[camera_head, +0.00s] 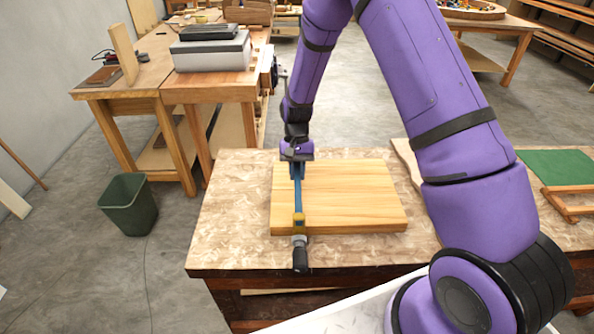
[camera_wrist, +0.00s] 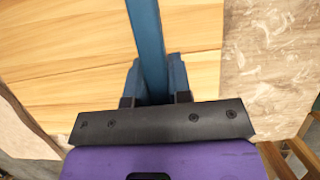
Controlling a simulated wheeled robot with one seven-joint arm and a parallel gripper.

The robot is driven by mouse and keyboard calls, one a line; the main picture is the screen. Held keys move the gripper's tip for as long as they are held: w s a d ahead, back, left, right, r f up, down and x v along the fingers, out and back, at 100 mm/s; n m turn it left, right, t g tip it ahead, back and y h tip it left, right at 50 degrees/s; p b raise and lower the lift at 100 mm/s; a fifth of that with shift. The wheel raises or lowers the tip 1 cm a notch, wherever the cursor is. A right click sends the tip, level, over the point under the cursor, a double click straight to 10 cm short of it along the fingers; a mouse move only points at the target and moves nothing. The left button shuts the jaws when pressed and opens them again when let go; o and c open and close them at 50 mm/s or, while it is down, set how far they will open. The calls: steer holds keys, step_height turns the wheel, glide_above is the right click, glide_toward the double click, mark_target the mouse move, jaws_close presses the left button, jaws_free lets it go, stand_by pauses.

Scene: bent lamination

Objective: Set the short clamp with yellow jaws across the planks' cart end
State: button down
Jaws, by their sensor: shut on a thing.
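The clamp (camera_head: 298,200) has a blue bar, a yellow jaw at its near end and a dark handle hanging past the boards' near edge. It lies across the left part of the pale planks (camera_head: 350,195), which rest on the bench. My gripper (camera_head: 296,160) is at the clamp's far end, shut on the blue bar. In the wrist view, the blue bar (camera_wrist: 146,40) runs up between my two fingers (camera_wrist: 155,80), over the planks (camera_wrist: 60,50). The far jaw is hidden by my gripper. Whether the jaws touch the planks I cannot tell.
The workbench (camera_head: 235,215) has a mottled top with free room left of the planks. A green bin (camera_head: 129,204) stands on the floor at left. A side table with a grey box (camera_head: 211,52) is behind. A green mat (camera_head: 558,166) and wooden frame (camera_head: 568,200) lie at right.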

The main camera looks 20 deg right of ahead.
steer(key=shift+f, duration=1.7)
stand_by(0.5)
steer(key=c, duration=1)
jaws_free()
steer(key=v, duration=1)
steer(key=shift+w+r, duration=0.15)
steer(key=shift+r, duration=0.25)
steer(key=shift+v, duration=2.95)
steer(key=shift+r, duration=0.1)
